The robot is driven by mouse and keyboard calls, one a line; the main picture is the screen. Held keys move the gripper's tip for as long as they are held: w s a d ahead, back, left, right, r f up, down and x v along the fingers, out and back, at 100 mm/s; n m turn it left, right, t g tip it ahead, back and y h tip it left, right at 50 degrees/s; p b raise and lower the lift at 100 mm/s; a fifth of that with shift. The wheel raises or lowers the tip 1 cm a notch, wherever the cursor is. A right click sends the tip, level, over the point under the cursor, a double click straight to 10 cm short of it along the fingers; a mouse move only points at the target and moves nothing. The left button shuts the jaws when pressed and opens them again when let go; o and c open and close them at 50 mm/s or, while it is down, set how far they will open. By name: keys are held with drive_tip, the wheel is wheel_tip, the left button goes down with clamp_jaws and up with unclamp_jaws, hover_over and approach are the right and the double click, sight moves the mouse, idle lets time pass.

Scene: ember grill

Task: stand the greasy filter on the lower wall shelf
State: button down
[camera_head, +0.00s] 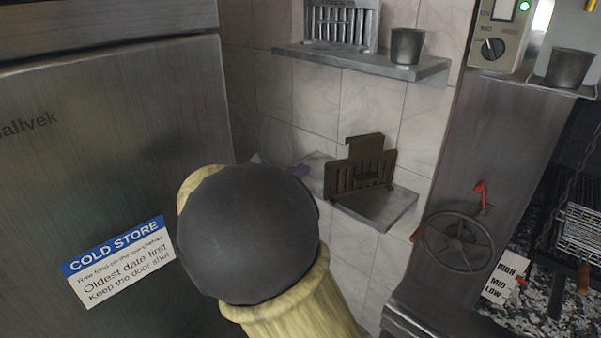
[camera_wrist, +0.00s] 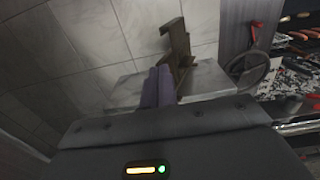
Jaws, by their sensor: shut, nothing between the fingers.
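The greasy filter (camera_head: 362,170) is a dark brown slotted plate with a raised tab on top. It stands upright on the lower wall shelf (camera_head: 388,212), and its lean against the wall is hard to judge. In the wrist view the filter (camera_wrist: 180,45) shows edge-on above the shelf (camera_wrist: 212,80). My gripper (camera_wrist: 158,86) has purple fingers that are shut and empty, beside the filter; whether they touch it is unclear.
The upper shelf (camera_head: 365,62) holds a clean grey filter (camera_head: 342,22) and a metal cup (camera_head: 407,46). The steel cold store door (camera_head: 110,150) is close on the left. A handwheel (camera_head: 459,243) and the grill (camera_head: 560,290) are on the right.

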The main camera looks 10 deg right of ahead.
drive_tip(key=s+d+f+m+g+y, duration=0.3)
drive_tip(key=s+f+m, duration=0.15)
drive_tip(key=f, duration=0.25)
drive_tip(key=s+d+f+m+g+y, duration=0.25)
drive_tip(key=s+d+f+g, duration=0.2)
drive_tip(key=f, duration=0.25)
drive_tip(key=s+a+f+m+y, duration=0.3)
drive_tip(key=s+m+y, duration=0.1)
drive_tip(key=m, duration=0.4)
drive_tip(key=s+a+f+m+y, duration=0.3)
drive_tip(key=s+f+m+y, duration=0.1)
drive_tip(key=s+m, duration=0.3)
drive_tip(key=m+y, duration=0.1)
drive_tip(key=m, duration=0.1)
drive_tip(key=shift+a+m, duration=0.15)
drive_tip(key=shift+m, duration=0.15)
drive_tip(key=shift+w+y, duration=0.1)
drive_tip(key=shift+y, duration=0.15)
